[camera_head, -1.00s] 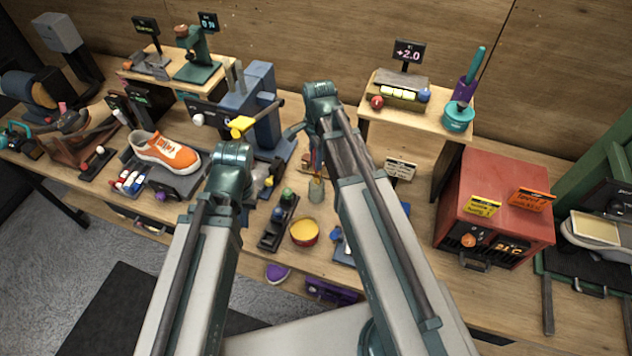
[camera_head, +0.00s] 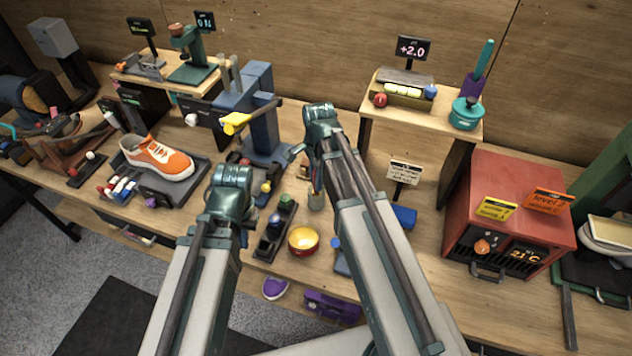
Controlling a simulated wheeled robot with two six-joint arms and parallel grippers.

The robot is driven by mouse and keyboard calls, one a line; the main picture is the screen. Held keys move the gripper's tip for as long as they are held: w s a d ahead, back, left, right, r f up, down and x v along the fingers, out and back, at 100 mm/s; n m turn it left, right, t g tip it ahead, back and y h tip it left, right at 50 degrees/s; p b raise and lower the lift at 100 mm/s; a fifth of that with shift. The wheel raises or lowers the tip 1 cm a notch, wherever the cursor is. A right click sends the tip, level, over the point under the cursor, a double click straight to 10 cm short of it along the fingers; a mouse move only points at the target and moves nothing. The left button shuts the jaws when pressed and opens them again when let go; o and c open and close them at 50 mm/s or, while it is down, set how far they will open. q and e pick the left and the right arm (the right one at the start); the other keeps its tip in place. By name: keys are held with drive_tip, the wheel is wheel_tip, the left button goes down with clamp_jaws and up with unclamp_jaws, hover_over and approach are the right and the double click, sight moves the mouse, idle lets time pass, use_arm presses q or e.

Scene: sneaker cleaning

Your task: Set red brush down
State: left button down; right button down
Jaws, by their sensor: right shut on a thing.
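My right gripper (camera_head: 308,160) hangs below its teal wrist, left of the forearm, and is partly hidden by it. It is shut on the red brush (camera_head: 314,184), which shows only as a small, narrow reddish piece just above a grey cup (camera_head: 316,202). I cannot tell whether brush and cup touch. My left gripper (camera_head: 243,207) is low at the left, mostly hidden behind its own teal wrist; its jaws cannot be made out.
An orange sneaker (camera_head: 158,158) sits on a dark stand at left. A blue press (camera_head: 255,105) stands behind. A red oven (camera_head: 515,200) is at right.

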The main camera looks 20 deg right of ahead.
drive_tip(key=c, duration=0.7)
unclamp_jaws()
drive_tip(key=shift+f, duration=0.1)
drive_tip(key=r+p, duration=1.2)
drive_tip(key=shift+d+r, duration=0.2)
drive_tip(key=shift+r, duration=0.05)
drive_tip(key=s+a+n, duration=0.3)
drive_tip(key=s+n, duration=0.1)
drive_tip(key=n, duration=0.2)
drive_tip(key=s+a+n+h, duration=0.1)
drive_tip(key=s+a+n, duration=0.3)
drive_tip(key=n, duration=0.3)
drive_tip(key=s+a+n, duration=0.3)
drive_tip(key=s+n, duration=0.3)
drive_tip(key=shift+s+a+h, duration=0.15)
drive_tip(key=shift+a+h, duration=0.15)
drive_tip(key=shift+a, duration=0.05)
